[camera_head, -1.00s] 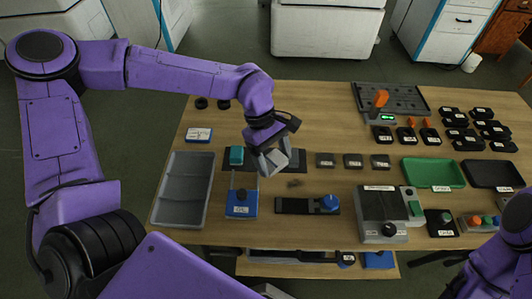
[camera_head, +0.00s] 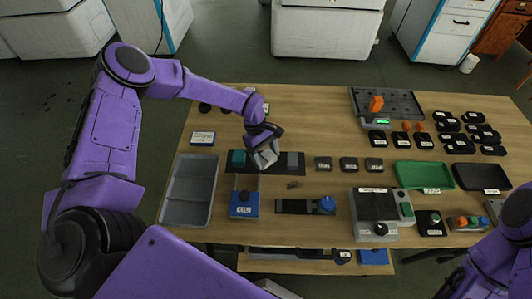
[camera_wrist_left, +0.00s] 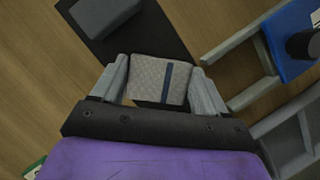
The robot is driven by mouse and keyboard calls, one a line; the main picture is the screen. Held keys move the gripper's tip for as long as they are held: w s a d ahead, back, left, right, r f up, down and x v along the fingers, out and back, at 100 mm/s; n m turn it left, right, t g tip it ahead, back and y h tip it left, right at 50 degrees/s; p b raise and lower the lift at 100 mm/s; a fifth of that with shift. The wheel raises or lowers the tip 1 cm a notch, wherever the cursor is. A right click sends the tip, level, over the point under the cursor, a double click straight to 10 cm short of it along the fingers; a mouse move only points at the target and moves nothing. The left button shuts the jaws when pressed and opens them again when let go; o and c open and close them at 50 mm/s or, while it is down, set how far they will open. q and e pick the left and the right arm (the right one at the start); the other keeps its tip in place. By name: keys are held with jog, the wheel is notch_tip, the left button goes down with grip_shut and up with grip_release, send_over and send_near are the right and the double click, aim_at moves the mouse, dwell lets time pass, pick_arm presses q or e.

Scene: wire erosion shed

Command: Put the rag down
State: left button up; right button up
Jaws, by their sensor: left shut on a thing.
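The rag (camera_wrist_left: 160,75) is a light grey, checked cloth with a dark blue stripe. My left gripper (camera_head: 264,158) is shut on it, with a finger on each side in the left wrist view (camera_wrist_left: 160,88). The gripper and rag hang over the middle of a dark mat (camera_head: 266,171), between a teal block (camera_head: 238,158) on the left and a grey block (camera_head: 293,160) on the right. The grey block also shows in the left wrist view (camera_wrist_left: 104,14). I cannot tell whether the rag touches the mat. My right gripper is out of view.
A grey tray (camera_head: 189,190) stands left of the mat. Several small dark blocks (camera_head: 349,164) lie to the right. Bare wood shows behind the mat on the right.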

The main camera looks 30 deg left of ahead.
pick_arm(q)
jog(key=shift+f+b, duration=0.2)
jog(key=shift+b, duration=0.1)
jog(key=o, duration=0.7)
jog(key=shift+r, duration=0.1)
jog(key=shift+o, duration=0.2)
jog(key=shift+r, duration=0.1)
jog(key=shift+r+p, duration=0.25)
jog(key=shift+p, duration=0.15)
jog(key=b+v, duration=0.3)
jog(key=v, duration=0.8)
jog(key=shift+a+r, duration=0.25)
jog(key=shift+r, duration=0.05)
